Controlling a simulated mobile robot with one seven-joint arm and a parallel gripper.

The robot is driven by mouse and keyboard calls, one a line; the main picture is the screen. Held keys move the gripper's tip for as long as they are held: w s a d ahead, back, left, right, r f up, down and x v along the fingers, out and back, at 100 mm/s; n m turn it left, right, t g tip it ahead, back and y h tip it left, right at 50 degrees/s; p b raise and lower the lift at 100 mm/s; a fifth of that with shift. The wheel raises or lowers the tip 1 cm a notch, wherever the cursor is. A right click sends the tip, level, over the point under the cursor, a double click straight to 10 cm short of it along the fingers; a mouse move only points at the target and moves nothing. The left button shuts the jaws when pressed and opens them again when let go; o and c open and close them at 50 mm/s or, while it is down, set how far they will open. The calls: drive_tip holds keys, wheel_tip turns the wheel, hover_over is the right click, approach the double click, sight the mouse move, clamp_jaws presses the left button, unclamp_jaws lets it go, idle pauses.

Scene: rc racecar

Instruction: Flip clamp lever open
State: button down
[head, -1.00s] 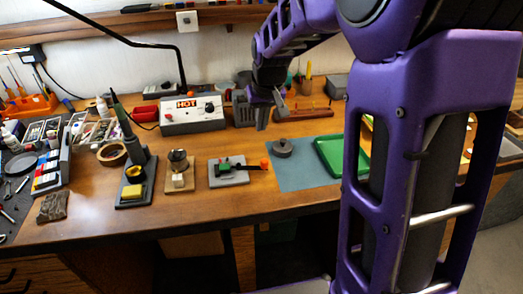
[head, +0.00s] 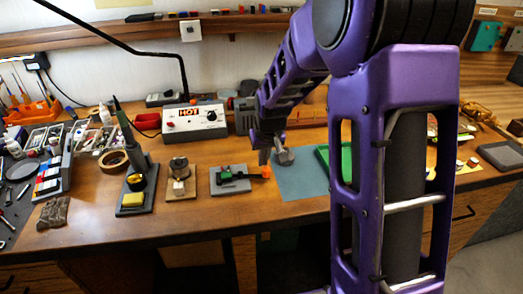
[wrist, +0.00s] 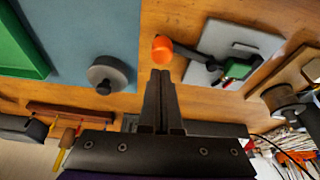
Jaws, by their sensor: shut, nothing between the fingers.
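The toggle clamp sits on a light grey plate (head: 222,187), with a green block (head: 226,176) at its body. Its black lever runs flat to the right and ends in an orange tip (head: 266,171). In the wrist view, the orange tip (wrist: 162,49) lies just beyond my fingertips, with the black lever (wrist: 196,55) leading to the plate (wrist: 250,38). My gripper (wrist: 160,74) is shut and empty. In the head view, my gripper (head: 264,157) is right beside the orange tip; I cannot tell whether they touch.
A round grey weight (wrist: 108,74) lies on the blue mat (head: 298,187), close to my gripper. A green tray (head: 322,156) is right of it. The HOT box (head: 193,123) is behind.

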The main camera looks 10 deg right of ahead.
drive_tip(key=shift+s, duration=0.35)
